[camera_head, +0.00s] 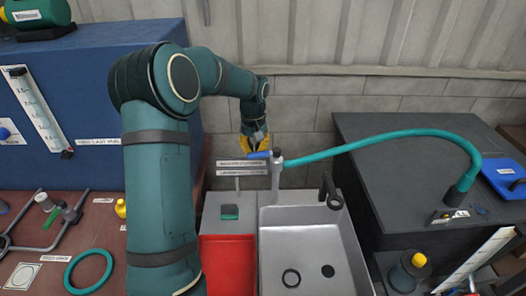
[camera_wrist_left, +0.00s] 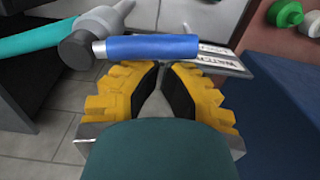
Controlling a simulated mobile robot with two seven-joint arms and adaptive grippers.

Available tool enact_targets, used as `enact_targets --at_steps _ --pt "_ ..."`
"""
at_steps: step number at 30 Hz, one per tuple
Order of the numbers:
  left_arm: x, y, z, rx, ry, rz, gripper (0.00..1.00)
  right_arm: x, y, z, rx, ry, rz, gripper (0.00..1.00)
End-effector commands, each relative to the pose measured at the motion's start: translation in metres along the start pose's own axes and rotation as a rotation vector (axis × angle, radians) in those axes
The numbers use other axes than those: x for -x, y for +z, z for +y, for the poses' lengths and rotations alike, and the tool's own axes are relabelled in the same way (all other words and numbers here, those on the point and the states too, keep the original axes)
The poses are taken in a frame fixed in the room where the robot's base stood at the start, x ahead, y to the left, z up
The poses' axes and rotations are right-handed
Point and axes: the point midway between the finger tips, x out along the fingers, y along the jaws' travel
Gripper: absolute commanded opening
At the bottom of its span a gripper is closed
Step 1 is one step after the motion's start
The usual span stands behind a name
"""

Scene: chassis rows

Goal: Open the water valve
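The water valve's blue lever (camera_head: 259,155) sticks out to the left from the top of a grey post (camera_head: 277,178) behind the sink. In the left wrist view the blue lever (camera_wrist_left: 152,47) lies across the picture beyond the fingertips, joined to a dark grey round cap (camera_wrist_left: 76,48). My left gripper (camera_head: 256,144) is just behind the lever in the head view. Its yellow fingers (camera_wrist_left: 161,72) nearly meet at their tips in the wrist view, with nothing seen held between them. I cannot tell whether a fingertip touches the lever. My right gripper is not in view.
A teal hose (camera_head: 390,138) arches from the post to a dark cabinet (camera_head: 400,190) at the right. A metal sink (camera_head: 305,250) and a red bin (camera_head: 228,262) stand below the valve. Labelled plates (camera_head: 240,168) sit left of the post. A blue block (camera_head: 85,110) fills the left.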

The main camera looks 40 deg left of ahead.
Motion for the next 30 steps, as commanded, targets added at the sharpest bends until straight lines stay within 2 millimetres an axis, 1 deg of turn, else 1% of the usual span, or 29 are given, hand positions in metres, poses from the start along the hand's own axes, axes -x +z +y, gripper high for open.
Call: enact_targets --at_steps 11,19,30 --pt "0.0 0.004 0.0 -0.001 0.0 -0.001 0.0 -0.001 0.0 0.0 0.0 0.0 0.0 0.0" --pt "0.0 0.018 -0.002 -0.001 0.0 -0.002 0.0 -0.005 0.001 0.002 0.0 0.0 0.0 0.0" --pt "0.0 0.021 -0.001 -0.001 0.0 -0.001 0.0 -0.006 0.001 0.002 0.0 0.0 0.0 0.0"
